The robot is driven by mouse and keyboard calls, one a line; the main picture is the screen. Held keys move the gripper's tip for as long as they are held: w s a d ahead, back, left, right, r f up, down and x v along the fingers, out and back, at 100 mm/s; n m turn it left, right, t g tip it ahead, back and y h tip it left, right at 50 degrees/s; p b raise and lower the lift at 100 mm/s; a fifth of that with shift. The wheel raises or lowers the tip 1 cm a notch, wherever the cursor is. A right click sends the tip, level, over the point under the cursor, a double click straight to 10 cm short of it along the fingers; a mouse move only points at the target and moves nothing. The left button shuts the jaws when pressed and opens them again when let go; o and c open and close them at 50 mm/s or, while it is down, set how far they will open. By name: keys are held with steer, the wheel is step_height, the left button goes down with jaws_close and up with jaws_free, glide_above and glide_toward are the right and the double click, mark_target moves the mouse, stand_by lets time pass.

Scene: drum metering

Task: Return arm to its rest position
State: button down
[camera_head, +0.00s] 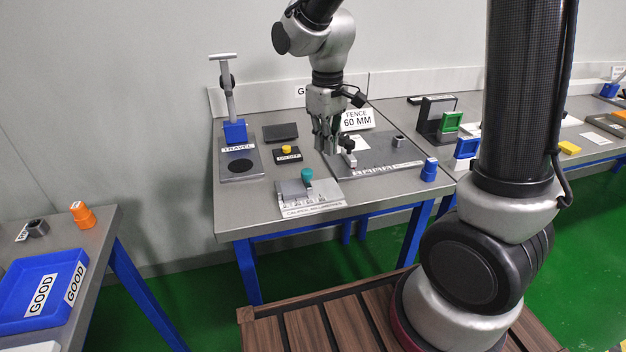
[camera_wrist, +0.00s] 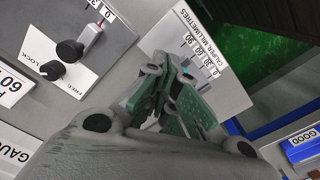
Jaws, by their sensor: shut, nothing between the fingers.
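My gripper (camera_head: 327,142) hangs pointing down over the metal worktable (camera_head: 240,217), near the fence plate. In the wrist view its fingers (camera_wrist: 172,85) are together with nothing between them. The fence plate (camera_head: 385,160) lies below and right of it, with a black knob and a small lever block (camera_head: 349,158) close to the fingertips. The caliper block (camera_head: 308,195) with a teal knob sits in front, towards the table's near edge. The wrist view also shows the caliper scale (camera_wrist: 198,52) beyond the fingers and the lock knob (camera_wrist: 70,51) at upper left.
A tall lever stand (camera_head: 235,130) marked TRAVEL stands at the table's left. An on/off box (camera_head: 287,153) with a yellow button sits behind the caliper. A blue GOOD tray (camera_head: 42,290) is on the left table.

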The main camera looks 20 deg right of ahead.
steer(key=s+d+r+m+t, duration=0.2)
steer(key=s+d+r, duration=0.4)
steer(key=s, duration=0.3)
steer(key=s+d+r+m+t, duration=0.2)
steer(key=s+d+r+m, duration=0.2)
steer(key=s+d, duration=0.5)
steer(key=v, duration=0.2)
steer(key=shift+s+r, duration=0.15)
steer(key=shift+r, duration=0.1)
